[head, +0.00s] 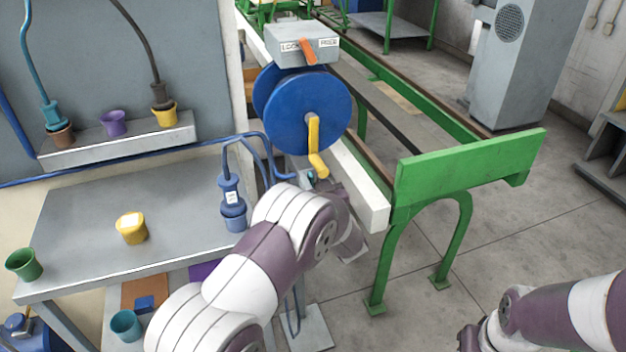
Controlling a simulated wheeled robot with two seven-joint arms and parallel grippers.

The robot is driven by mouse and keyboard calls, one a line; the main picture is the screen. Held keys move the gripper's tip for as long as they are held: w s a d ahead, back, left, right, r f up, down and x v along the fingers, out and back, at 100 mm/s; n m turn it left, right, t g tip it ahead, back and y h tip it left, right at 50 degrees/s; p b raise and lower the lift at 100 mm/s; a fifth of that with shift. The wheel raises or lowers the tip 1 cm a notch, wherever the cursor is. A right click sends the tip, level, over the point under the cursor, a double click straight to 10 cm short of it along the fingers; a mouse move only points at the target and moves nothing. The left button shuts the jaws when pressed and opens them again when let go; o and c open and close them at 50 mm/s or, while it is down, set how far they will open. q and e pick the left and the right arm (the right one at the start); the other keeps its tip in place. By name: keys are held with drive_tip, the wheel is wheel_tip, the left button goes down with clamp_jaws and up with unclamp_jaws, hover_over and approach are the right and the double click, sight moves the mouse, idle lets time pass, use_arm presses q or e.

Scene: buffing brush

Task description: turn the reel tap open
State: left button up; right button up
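The blue hose reel (285,115) stands at the upper middle of the head view, with a yellow crank handle (314,140) on its near face. A small teal part (311,174) shows just below the crank, partly covered by my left arm. I cannot tell whether it is the reel tap; no tap shows clearly. My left gripper (352,248) is below and right of the reel, beside the white beam, and its fingers cannot be made out. My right gripper (468,338) is low at the bottom edge, far from the reel, its fingers partly cut off.
A grey box (302,45) with an orange lever (308,51) sits above the reel. A green frame (470,170) and white beam (362,188) stand right of it. The grey bench (80,225) at left holds a yellow cup (131,228) and a blue hose connector (232,200).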

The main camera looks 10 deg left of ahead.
use_arm(q)
clamp_jaws()
drive_tip(key=shift+s+f, duration=0.1)
drive_tip(key=n+b, duration=0.3)
drive_tip(key=shift+s+a+f, duration=0.15)
drive_tip(key=shift+a+f, duration=0.1)
drive_tip(key=shift+f, duration=0.05)
drive_tip(key=shift+s+a+f+n+b, duration=0.2)
drive_tip(key=shift+f+n+b, duration=0.1)
drive_tip(key=shift+n+b, duration=2.4)
drive_tip(key=shift+s+a+f+n+b, duration=0.1)
drive_tip(key=shift+a+f+n+b, duration=0.2)
drive_tip(key=shift+n+b, duration=2.4)
drive_tip(key=shift+s+a+f+n+b, duration=0.15)
drive_tip(key=shift+f+n+b, duration=0.2)
drive_tip(key=shift+n+b, duration=2.35)
drive_tip(key=shift+m+b, duration=0.55)
drive_tip(key=shift+m, duration=0.05)
